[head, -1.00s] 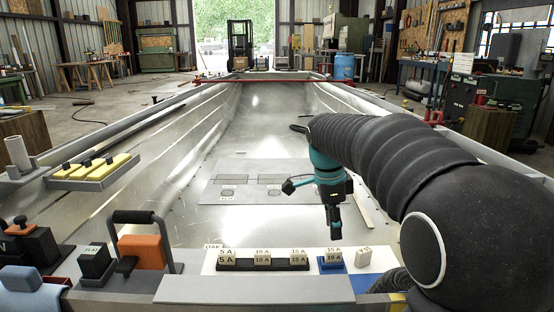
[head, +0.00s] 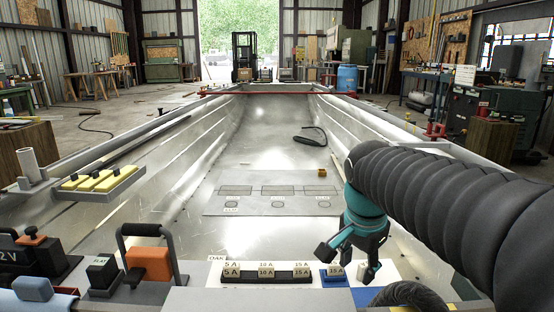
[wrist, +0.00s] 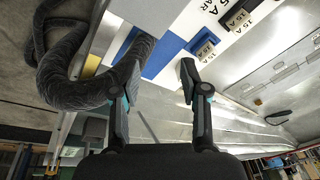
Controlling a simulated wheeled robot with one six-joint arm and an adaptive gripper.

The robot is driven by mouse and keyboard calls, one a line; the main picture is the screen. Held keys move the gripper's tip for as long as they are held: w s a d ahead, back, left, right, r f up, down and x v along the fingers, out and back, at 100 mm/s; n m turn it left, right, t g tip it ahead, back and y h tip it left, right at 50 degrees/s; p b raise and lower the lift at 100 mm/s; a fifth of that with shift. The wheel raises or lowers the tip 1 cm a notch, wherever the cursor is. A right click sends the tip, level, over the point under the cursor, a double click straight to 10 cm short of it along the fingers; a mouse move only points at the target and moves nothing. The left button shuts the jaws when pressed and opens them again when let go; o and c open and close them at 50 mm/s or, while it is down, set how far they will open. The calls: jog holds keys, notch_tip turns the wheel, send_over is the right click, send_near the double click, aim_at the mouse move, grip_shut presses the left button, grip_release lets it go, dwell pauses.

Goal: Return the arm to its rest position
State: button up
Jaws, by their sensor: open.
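My gripper (head: 348,262) hangs in the head view over the right part of the front panel (head: 210,272), just beside a fuse block marked 15 A (head: 336,270) on a blue base (head: 333,282). Its two fingers are spread with nothing between them. In the wrist view my gripper (wrist: 160,78) is also open and empty, and the blue base with its fuse block (wrist: 205,47) lies beyond the right fingertip. My sleeved arm comes in from the right and hides part of the panel's right end.
A black rack (head: 300,279) of marked fuse blocks stands left of the blue base. An orange block (head: 149,263) with a black handle is further left.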

jog(key=s+f+n+t+p, duration=0.2)
jog(key=s+f+n+t, duration=0.1)
jog(key=s+n, duration=0.7)
jog(key=s, duration=0.4)
jog(key=shift+d+y, duration=0.2)
jog(key=shift+y, duration=0.2)
